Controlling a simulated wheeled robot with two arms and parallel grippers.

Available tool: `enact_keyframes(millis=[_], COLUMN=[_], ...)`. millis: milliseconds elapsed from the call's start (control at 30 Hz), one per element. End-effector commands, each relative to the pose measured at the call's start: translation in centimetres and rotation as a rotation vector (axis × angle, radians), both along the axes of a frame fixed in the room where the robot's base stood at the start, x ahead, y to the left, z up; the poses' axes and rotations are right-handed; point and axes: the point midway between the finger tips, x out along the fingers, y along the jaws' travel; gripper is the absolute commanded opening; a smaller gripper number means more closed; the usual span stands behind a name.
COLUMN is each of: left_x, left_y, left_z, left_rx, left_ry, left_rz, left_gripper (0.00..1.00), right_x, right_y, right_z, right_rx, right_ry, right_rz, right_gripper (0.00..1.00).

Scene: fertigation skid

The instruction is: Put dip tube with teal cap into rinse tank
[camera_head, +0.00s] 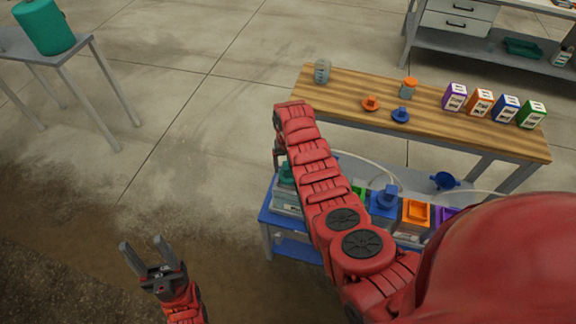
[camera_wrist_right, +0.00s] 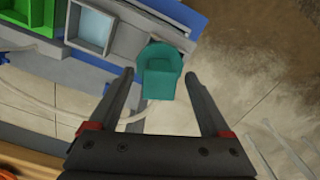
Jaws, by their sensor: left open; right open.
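The teal cap (camera_wrist_right: 161,72) of the dip tube appears in the right wrist view between the fingertips of my right gripper (camera_wrist_right: 159,76). The fingers are open, with a gap on each side of the cap. In the head view the teal cap (camera_head: 286,174) is at the left end of the blue skid, partly behind my right arm. My right gripper (camera_head: 279,160) is mostly hidden there by its own arm. The tube below the cap is hidden. My left gripper (camera_head: 141,242) is open and empty over the floor. I cannot tell which vessel is the rinse tank.
The blue skid (camera_head: 283,218) carries several tanks, including ones with a blue cap (camera_head: 385,197) and an orange cap (camera_head: 416,213). A wooden bench (camera_head: 345,100) behind holds caps, jars and coloured boxes. A teal cylinder (camera_head: 43,27) stands on a grey table at left.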

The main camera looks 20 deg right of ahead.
Motion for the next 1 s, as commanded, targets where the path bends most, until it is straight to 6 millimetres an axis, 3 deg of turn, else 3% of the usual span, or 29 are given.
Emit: enact_keyframes(millis=[167,333,667,700,800,1000], left_x=[0.0,0.0,0.0,0.0,0.0,0.0], left_y=[0.0,0.0,0.0,0.0,0.0,0.0], left_z=[-0.1,-0.5,-2.3,-0.8,1.6,3.2], left_rx=[0.000,0.000,0.000,0.000,0.000,0.000], left_ry=[0.000,0.000,0.000,0.001,-0.001,0.000], left_rz=[0.000,0.000,0.000,0.000,0.000,0.000], left_gripper=[0.55,0.55,0.55,0.55,0.55,0.55], right_x=[0.1,0.2,0.3,0.1,0.0,0.0], right_y=[0.0,0.0,0.0,0.1,0.0,0.1], right_z=[0.4,1.9,8.5,10.2,12.9,15.7], right_rx=[0.000,0.001,0.000,-0.001,-0.002,-0.002], right_ry=[-0.002,-0.004,-0.010,-0.003,0.000,0.000], right_rz=[0.000,0.001,0.000,0.002,0.001,0.002], right_gripper=[0.82,0.82,0.82,0.82,0.82,0.82])
